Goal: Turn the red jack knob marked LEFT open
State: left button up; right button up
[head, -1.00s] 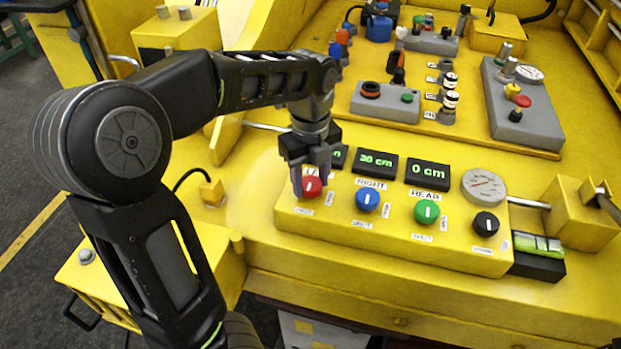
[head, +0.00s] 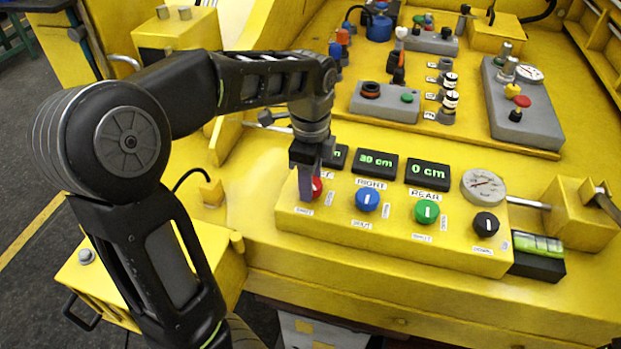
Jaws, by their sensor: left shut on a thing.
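The red knob (head: 317,187) is at the left end of the yellow jack panel (head: 390,240). My left gripper (head: 307,190) points down over it and is shut on it; its fingers cover the knob's left part. The knob's white mark and most of its label are hidden behind the gripper. The display above the red knob is partly covered by my gripper, so its number cannot be read. My right gripper is not in view.
To the right are a blue knob (head: 367,200), a green knob (head: 427,212) and a black knob (head: 486,224). Displays (head: 375,164) read 30 cm and 0 cm. A gauge (head: 483,187) sits at the right. Grey control boxes (head: 386,103) stand behind.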

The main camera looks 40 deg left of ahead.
pick_arm(q)
jog(key=n, duration=0.4)
jog(key=shift+n, duration=0.3)
jog(key=n, duration=0.4)
jog(key=shift+n, duration=0.3)
jog(key=o, duration=1.4)
notch_tip(320, 180, up, 8)
jog(key=shift+f, duration=0.1)
